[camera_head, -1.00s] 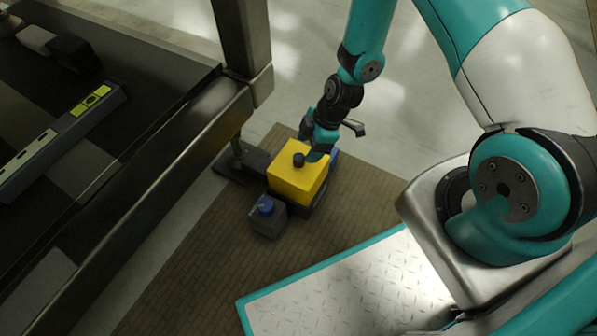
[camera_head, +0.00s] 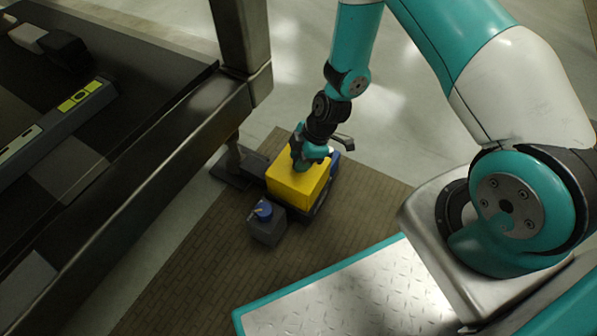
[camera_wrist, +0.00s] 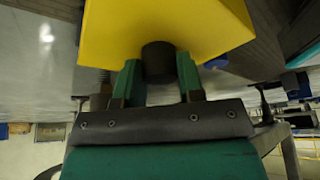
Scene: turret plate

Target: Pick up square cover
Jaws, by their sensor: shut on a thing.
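The square cover (camera_head: 297,186) is a yellow box-shaped piece low on the floor mat beside the workbench leg. It also shows at the top of the wrist view (camera_wrist: 160,22), with its dark round knob (camera_wrist: 158,62) below it in the picture. My gripper (camera_head: 303,160) is over the cover's top. In the wrist view its two green fingers (camera_wrist: 160,80) stand on either side of the knob, shut on it. In the head view the gripper hides the knob. I cannot tell whether the cover is lifted off its dark base.
A small grey container with a blue cap (camera_head: 267,222) stands close in front of the cover. A blue item (camera_head: 335,158) is just behind it. The workbench (camera_head: 190,120) and its leg are at the left. The brown mat (camera_head: 190,265) is bare in front.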

